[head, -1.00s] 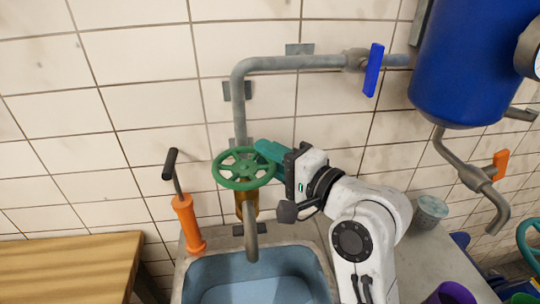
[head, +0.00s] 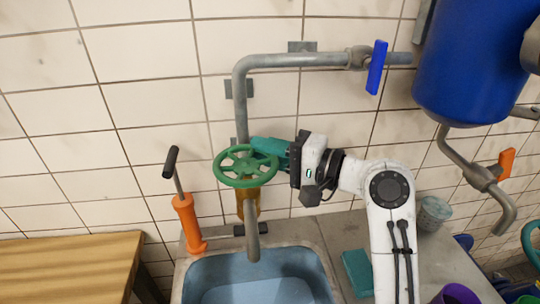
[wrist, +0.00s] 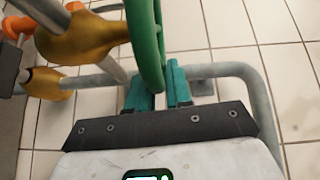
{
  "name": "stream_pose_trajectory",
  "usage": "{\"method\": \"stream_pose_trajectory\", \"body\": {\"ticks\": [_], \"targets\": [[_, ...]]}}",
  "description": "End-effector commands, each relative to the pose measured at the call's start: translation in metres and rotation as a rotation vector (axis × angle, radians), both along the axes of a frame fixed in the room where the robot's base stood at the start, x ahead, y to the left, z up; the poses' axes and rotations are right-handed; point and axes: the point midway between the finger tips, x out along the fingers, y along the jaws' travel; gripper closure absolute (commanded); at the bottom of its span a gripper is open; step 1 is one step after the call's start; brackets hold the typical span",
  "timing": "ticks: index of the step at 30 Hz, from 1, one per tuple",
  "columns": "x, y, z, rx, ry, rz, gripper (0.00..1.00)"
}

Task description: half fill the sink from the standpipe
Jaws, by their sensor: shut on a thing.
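The standpipe (head: 239,105) is a grey pipe on the tiled wall with a green handwheel (head: 222,178) on a brass valve body (head: 248,200). Its grey spout (head: 252,243) points down over the blue-lined sink (head: 207,270). No stream shows below the spout. A paler, flat area shows low in the sink; I cannot tell whether it is water or the bottom. My gripper (head: 266,149), with teal fingers, is shut on the right side of the handwheel's rim. In the wrist view the green rim (wrist: 146,45) passes between the fingertips (wrist: 160,82).
An orange hand pump (head: 187,222) stands left of the sink, near a wooden bench (head: 70,265). A teal block (head: 357,272) and a grey cup (head: 433,213) are on the counter to the right. A blue tank (head: 470,65) hangs at upper right. A blue lever (head: 376,67) is on the upper pipe.

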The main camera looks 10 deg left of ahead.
Motion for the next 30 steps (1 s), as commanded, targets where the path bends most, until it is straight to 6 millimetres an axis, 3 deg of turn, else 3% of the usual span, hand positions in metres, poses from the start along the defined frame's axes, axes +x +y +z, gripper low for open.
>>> {"method": "stream_pose_trajectory", "body": {"ticks": [15, 16, 22, 30], "targets": [[0.0022, 0.0029, -0.0002, 0.001, -0.001, 0.082, 1.00], [0.0022, 0.0029, -0.0002, 0.001, -0.001, 0.082, 0.79], [0.0021, 0.0030, 0.0000, 0.001, -0.001, 0.082, 0.59], [0.0019, 0.0018, -0.0001, 0.001, -0.001, 0.081, 0.59]]}}
